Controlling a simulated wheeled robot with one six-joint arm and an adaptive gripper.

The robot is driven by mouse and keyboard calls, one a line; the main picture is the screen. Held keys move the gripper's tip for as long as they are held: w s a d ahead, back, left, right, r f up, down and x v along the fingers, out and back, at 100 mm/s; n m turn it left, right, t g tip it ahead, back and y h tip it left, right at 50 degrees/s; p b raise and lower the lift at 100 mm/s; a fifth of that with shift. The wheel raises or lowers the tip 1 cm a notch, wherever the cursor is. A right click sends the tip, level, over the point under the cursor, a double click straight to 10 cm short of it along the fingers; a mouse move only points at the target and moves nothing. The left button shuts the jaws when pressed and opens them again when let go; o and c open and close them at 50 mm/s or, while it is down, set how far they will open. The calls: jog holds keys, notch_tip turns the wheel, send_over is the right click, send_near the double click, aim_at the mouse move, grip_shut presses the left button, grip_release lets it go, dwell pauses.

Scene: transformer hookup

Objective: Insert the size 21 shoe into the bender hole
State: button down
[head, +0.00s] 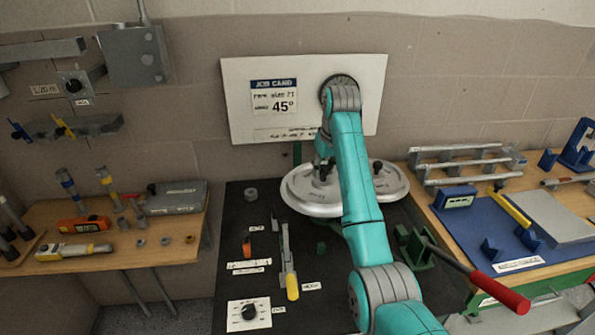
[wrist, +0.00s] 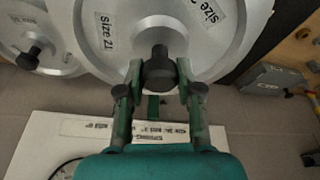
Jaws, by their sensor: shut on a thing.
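A large silver disc-shaped shoe (head: 303,199) is at the back of the black bench; two labels show on it in the wrist view (wrist: 125,45), one reading like size 21. My gripper (head: 323,168) is over the middle of this shoe. In the wrist view, my gripper (wrist: 160,74) has its fingers closed around the shoe's dark knob (wrist: 160,53). I cannot tell whether the shoe is raised off the bench. A green bender with a red-handled lever (head: 425,252) stands at the bench's right side. My arm hides part of the bench, and I cannot make out the bender hole.
A second silver disc (head: 393,183) with a dark knob lies right of the held shoe. Side tables hold tools at left and a blue mat (head: 480,225) at right.

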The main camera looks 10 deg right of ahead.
aim_at(326, 181)
jog(key=shift+s+d+r, duration=0.1)
jog(key=shift+s+d, duration=0.15)
jog(key=shift+d, duration=0.05)
jog(key=shift+f, duration=3.05)
jog(key=shift+f, duration=1.5)
jog(key=c, duration=0.7)
grip_release()
jog(key=shift+f, duration=0.1)
